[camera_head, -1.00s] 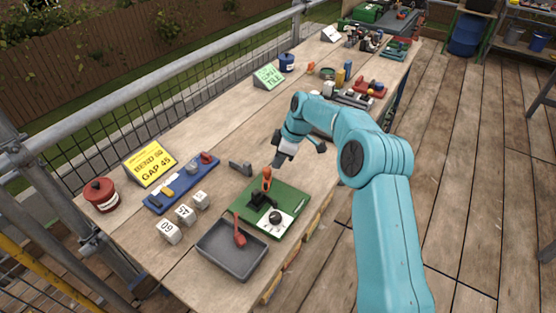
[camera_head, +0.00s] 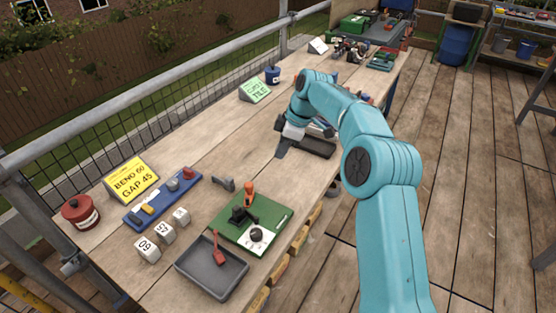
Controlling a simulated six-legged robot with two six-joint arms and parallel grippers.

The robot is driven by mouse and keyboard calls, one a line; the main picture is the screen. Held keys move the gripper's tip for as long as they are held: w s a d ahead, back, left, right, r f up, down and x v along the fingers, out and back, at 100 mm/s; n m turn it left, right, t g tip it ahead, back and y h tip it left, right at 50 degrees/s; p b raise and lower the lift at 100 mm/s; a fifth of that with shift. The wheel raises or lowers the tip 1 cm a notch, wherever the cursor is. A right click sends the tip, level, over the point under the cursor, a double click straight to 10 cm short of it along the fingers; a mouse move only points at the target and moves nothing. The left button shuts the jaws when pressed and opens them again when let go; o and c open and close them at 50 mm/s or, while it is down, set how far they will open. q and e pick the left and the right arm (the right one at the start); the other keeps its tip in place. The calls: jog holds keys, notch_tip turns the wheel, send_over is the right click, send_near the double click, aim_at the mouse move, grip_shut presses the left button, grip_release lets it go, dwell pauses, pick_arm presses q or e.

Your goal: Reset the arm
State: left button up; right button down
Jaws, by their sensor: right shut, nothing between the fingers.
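My right arm comes in from the lower right in the head view, teal and bent over the workbench (camera_head: 165,275). Its gripper (camera_head: 281,153) points down over the bench, beyond the green board, and is shut and empty. The green board (camera_head: 279,222) carries an orange-handled black tool (camera_head: 246,200) and a white plate with a dark knob (camera_head: 257,236). The gripper is apart from the board and the tool. My left gripper is not in view.
A grey tray (camera_head: 212,268) with a red tool stands at the near edge. Number blocks (camera_head: 148,250), a blue tool holder (camera_head: 135,217), a red tin (camera_head: 81,212) and a yellow sign (camera_head: 131,180) stand left. A metal rail (camera_head: 150,98) runs behind the bench.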

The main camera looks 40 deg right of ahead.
jog(key=shift+s+d+r, duration=0.1)
jog(key=shift+d+r, duration=0.05)
jog(key=shift+r, duration=0.35)
